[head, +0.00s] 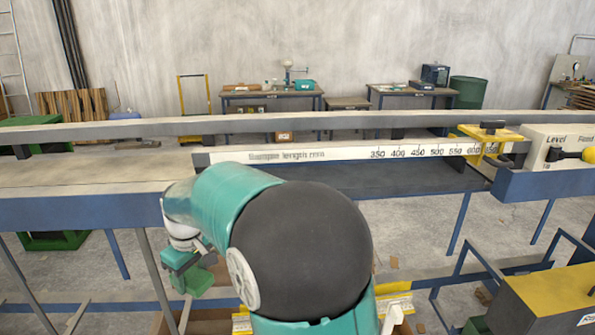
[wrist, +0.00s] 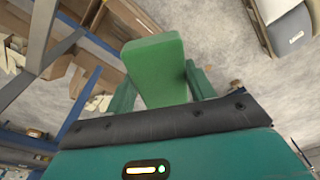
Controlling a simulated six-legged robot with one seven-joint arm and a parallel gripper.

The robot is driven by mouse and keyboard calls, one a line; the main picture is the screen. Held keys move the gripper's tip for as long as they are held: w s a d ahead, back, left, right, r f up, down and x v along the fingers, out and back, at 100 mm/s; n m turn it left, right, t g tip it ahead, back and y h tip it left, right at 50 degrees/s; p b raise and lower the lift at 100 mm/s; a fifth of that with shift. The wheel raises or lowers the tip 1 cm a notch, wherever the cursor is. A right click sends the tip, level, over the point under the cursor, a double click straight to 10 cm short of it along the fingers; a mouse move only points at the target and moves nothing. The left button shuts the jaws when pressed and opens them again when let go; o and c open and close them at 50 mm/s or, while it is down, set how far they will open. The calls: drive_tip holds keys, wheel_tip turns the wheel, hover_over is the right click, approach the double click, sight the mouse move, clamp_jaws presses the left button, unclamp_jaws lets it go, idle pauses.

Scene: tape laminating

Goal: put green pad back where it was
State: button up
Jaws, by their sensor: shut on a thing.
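The green pad (wrist: 152,70) shows in the wrist view as a plain green block between the two dark green fingers of my gripper (wrist: 160,88). My gripper is shut on it. In the head view my gripper (head: 188,278) hangs at the lower left, below the front edge of the bench, and the pad's green end (head: 220,273) shows partly beside the fingers. My arm hides part of it. Below the pad, the wrist view shows grey concrete floor, out of focus.
A long bench (head: 90,212) with a blue front edge and a length scale (head: 350,153) runs across the head view. Blue legs and frame bars stand around my gripper. A yellow-topped box (head: 548,300) is at the lower right. Cardboard boxes (wrist: 75,85) show left in the wrist view.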

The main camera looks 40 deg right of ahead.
drive_tip(key=w+a+f+m, duration=0.2)
drive_tip(key=f, duration=0.7)
drive_tip(key=w+a+f+m, duration=0.2)
drive_tip(key=f, duration=0.8)
drive_tip(key=shift+h, duration=0.3)
